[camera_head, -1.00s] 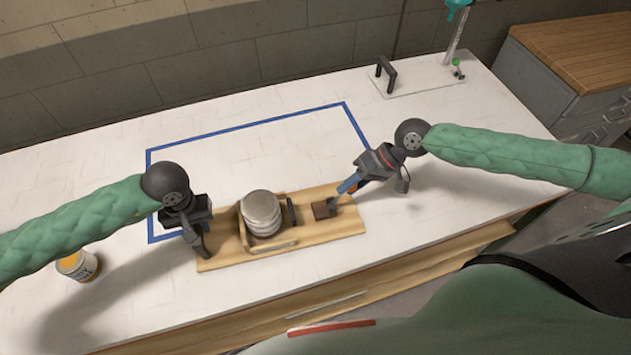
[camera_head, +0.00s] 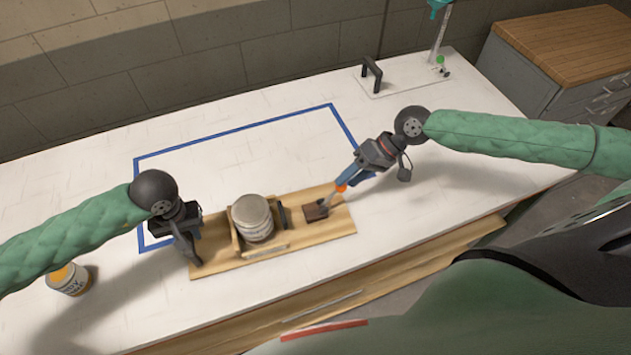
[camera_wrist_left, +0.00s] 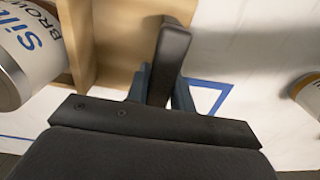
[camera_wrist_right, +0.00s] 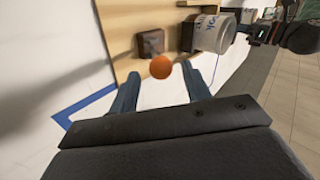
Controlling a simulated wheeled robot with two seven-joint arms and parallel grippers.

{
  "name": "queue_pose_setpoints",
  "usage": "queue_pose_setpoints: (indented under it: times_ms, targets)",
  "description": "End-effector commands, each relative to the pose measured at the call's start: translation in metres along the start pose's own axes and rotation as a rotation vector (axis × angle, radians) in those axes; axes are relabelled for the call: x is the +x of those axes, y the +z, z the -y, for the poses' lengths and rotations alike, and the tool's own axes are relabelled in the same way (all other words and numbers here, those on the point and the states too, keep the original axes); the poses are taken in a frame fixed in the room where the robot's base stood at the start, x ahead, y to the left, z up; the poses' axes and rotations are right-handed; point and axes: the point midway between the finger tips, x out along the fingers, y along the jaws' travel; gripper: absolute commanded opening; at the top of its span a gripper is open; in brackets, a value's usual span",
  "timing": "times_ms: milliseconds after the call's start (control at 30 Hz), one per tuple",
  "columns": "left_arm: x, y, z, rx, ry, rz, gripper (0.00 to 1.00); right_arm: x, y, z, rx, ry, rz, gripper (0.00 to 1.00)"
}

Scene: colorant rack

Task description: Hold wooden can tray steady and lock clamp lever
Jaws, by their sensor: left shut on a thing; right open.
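The wooden can tray (camera_head: 215,265) lies on the white table with a grey-lidded can (camera_head: 252,218) in its wooden holder. My left gripper (camera_wrist_left: 162,88) is shut on a black upright handle (camera_wrist_left: 171,50) at the tray's left end. On the tray's right part is a dark brown block (camera_head: 316,212) with a clamp lever rising from it to the right, tipped by an orange knob (camera_head: 341,187). My right gripper (camera_wrist_right: 161,70) is open, with the orange knob (camera_wrist_right: 161,67) seen between its fingertips; whether they touch it I cannot tell.
A second can with an orange top (camera_head: 68,279) stands at the table's left. A blue tape outline (camera_head: 240,127) lies behind the tray. A plate with a black handle (camera_head: 372,73) is at the back right. The table right of the tray is clear.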

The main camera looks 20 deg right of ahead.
Motion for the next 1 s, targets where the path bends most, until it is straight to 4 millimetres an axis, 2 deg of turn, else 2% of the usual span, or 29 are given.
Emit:
queue_pose_setpoints:
  times_ms: [300, 500, 700, 1000]
  targets:
    - [0.000, 0.000, -0.001, 0.001, 0.001, 0.000, 0.00, -0.051, 0.001, -0.001, 0.002, 0.003, 0.001, 0.48]
    - [0.000, 0.000, -0.001, 0.001, 0.001, 0.000, 0.00, -0.072, 0.001, -0.001, 0.003, 0.002, 0.002, 0.48]
    - [0.000, 0.000, -0.001, 0.001, 0.001, 0.000, 0.00, -0.082, 0.000, -0.001, 0.002, 0.000, 0.002, 0.48]
    - [0.000, 0.000, -0.001, 0.001, 0.001, 0.000, 0.00, -0.083, 0.000, 0.000, 0.001, 0.000, 0.001, 0.48]
